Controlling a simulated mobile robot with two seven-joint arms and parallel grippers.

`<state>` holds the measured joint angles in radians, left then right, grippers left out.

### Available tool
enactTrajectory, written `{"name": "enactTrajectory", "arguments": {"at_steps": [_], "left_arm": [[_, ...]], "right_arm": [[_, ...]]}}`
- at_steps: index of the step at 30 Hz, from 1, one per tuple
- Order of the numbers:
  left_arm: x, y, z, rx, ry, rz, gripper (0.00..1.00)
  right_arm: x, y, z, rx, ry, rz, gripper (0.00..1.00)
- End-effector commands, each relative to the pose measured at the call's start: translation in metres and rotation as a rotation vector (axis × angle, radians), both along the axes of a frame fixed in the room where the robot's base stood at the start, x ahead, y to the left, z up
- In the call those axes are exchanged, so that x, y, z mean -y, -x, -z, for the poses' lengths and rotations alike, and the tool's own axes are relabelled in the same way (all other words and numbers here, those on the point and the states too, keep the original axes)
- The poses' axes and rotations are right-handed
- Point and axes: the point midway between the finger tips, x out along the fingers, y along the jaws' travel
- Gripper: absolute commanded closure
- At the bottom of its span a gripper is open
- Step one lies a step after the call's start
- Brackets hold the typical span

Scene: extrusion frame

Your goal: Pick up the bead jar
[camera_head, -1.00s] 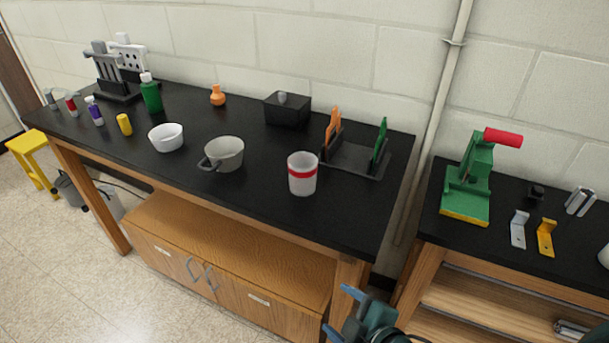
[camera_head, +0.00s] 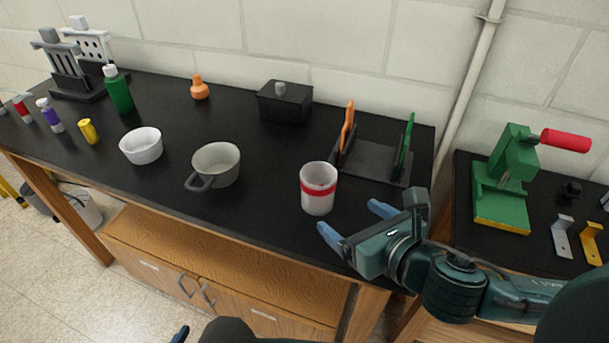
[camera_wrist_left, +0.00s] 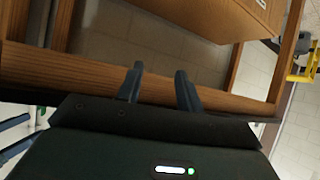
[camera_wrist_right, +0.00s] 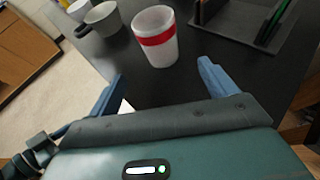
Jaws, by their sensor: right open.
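The bead jar (camera_head: 318,188), a whitish cup-shaped jar with a red band, stands upright near the front right of the black table. It also shows in the right wrist view (camera_wrist_right: 156,36), ahead of the fingers. My right gripper (camera_head: 356,222) is open, empty and just right of the jar, with its blue fingertips pointing towards it and apart from it. My left gripper (camera_wrist_left: 158,78) has its fingers apart with nothing between them, in front of the wooden lower part of the table.
A grey handled pot (camera_head: 216,166) stands left of the jar, and a white bowl (camera_head: 141,146) further left. A dark rack with orange and green uprights (camera_head: 374,160) stands behind right. A black box (camera_head: 285,103) is at the back. A green press (camera_head: 506,180) stands on the right table.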

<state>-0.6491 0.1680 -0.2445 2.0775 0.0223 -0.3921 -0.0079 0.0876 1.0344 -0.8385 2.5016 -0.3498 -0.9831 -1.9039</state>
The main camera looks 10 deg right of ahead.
Motion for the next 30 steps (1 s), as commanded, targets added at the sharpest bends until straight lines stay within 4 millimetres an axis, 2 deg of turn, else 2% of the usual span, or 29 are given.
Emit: {"name": "enactTrajectory", "arguments": {"at_steps": [6, 10, 14, 15, 25, 30], "left_arm": [[0.005, 0.007, 0.027, -0.010, 0.019, 0.005, 0.64], [0.012, 0.009, 0.036, 0.001, 0.051, 0.013, 0.64], [0.017, 0.007, 0.038, 0.019, 0.088, 0.017, 0.64], [0.018, 0.007, 0.033, 0.019, 0.096, 0.016, 0.64], [0.013, 0.004, 0.028, 0.028, 0.089, 0.008, 0.64], [0.012, 0.003, 0.029, 0.027, 0.086, 0.005, 0.64]], "right_arm": [[-0.003, -0.013, 0.011, 0.010, 0.008, 0.000, 0.16], [-0.006, -0.024, 0.016, 0.011, 0.007, -0.003, 0.16], [-0.013, -0.048, 0.025, 0.009, 0.006, -0.002, 0.16], [-0.015, -0.054, 0.024, 0.006, 0.006, -0.002, 0.16], [-0.022, -0.079, 0.033, 0.004, 0.007, -0.002, 0.16], [-0.028, -0.102, 0.044, 0.002, 0.005, -0.002, 0.16]]}}
